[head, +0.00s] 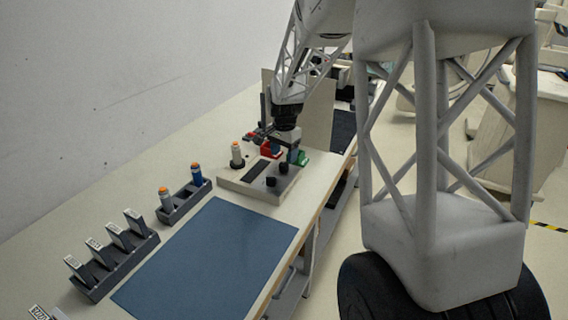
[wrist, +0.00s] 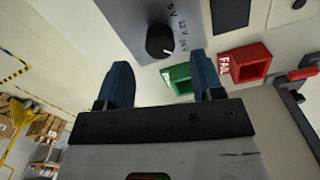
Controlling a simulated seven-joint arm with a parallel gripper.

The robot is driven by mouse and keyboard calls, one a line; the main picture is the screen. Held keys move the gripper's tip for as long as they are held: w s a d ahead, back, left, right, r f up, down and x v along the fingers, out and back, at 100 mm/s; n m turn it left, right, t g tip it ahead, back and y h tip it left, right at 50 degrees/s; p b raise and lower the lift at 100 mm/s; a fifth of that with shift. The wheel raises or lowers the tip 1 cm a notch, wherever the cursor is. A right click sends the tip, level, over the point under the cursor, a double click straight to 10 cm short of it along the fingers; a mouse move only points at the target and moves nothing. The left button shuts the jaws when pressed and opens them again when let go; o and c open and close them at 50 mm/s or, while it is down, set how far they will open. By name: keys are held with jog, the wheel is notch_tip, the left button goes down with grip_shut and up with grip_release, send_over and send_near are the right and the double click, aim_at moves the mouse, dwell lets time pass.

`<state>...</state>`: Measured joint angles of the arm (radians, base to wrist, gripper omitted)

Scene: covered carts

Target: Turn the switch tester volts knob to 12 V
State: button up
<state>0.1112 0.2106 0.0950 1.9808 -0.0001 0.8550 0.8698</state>
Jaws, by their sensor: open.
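The switch tester (head: 231,184) is a light grey box on the bench in the head view, with two black knobs and a dark panel on top. In the wrist view its grey face (wrist: 120,14) carries the black volts knob (wrist: 159,38), with 5 V, 12 V and 24 V printed to its right. A small pale mark shows at the knob's lower right; I cannot tell which label it points to. My gripper (wrist: 161,62) is open, its blue fingers on either side of the knob's line and apart from it. In the head view my gripper (head: 291,153) is over the tester's far end.
A red FAIL bin (wrist: 250,62) and a green bin (wrist: 178,78) stand close beside the tester. An orange-topped cylinder (head: 237,152) stands on the tester's left. Dark racks (head: 184,204) and a clear blue mat (head: 210,255) lie nearer on the bench.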

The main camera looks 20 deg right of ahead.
aim_at(284, 163)
jog(key=shift+f, duration=2.15)
jog(key=c, duration=0.9)
